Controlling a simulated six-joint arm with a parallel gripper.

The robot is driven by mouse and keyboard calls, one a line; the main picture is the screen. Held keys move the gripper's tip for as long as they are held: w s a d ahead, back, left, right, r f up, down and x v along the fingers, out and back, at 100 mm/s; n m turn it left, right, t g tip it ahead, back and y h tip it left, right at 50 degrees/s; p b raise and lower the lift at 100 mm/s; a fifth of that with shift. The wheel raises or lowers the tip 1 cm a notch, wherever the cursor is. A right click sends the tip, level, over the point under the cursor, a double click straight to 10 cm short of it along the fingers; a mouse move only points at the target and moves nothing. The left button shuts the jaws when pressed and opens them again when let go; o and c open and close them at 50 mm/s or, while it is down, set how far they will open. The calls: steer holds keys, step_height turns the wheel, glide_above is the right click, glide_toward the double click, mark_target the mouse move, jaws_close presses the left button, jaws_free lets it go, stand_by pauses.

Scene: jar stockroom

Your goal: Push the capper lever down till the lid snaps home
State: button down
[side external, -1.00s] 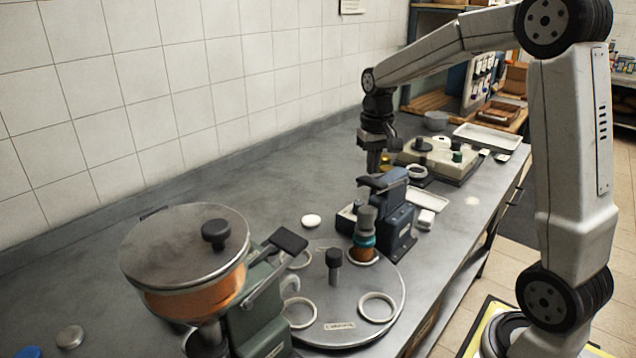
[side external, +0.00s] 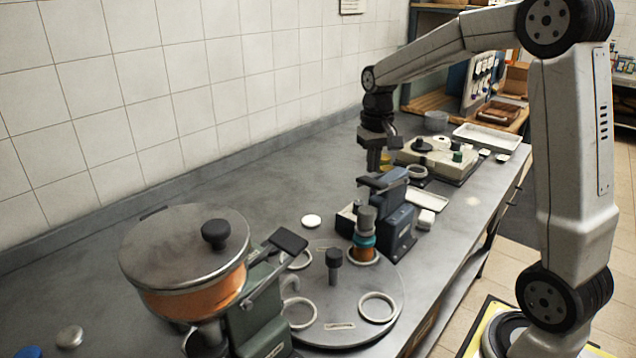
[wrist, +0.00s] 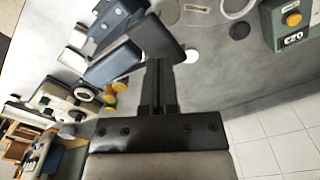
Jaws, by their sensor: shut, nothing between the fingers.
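The dark blue capper (side external: 397,225) stands on the bench behind the turntable. Its lever (side external: 378,182) sticks out near the top, and its dark end pad shows in the wrist view (wrist: 157,36). A grey press head (side external: 367,218) sits over a small jar (side external: 363,254) with orange contents and a teal band at its top. Whether the lid is seated cannot be seen. My gripper (side external: 374,168) is shut and empty, pointing down just above the lever; its fingers also show in the wrist view (wrist: 159,68). I cannot tell whether they touch the pad.
The round turntable (side external: 335,310) has several empty rings and a black knob (side external: 334,262). A green filler with a lidded orange hopper (side external: 190,285) stands at the front left. A white lid (side external: 311,221) lies on the bench. The bench along the tiled wall is mostly clear.

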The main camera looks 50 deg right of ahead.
steer(key=shift+r, duration=2.4)
steer(key=shift+a+f, duration=0.1)
steer(key=s+a+f+n+t, duration=0.1)
steer(key=s+a+f+n, duration=0.2)
steer(key=s+a+f, duration=0.2)
steer(key=s+a+f+n+t, duration=0.1)
steer(key=s+a+f+n, duration=0.2)
steer(key=s+a+f, duration=0.3)
steer(key=a+f, duration=0.4)
steer(key=f, duration=0.1)
steer(key=shift+a+f+t, duration=0.25)
steer(key=shift+a+t, duration=0.05)
steer(key=shift+a, duration=0.1)
steer(key=shift+w, duration=0.1)
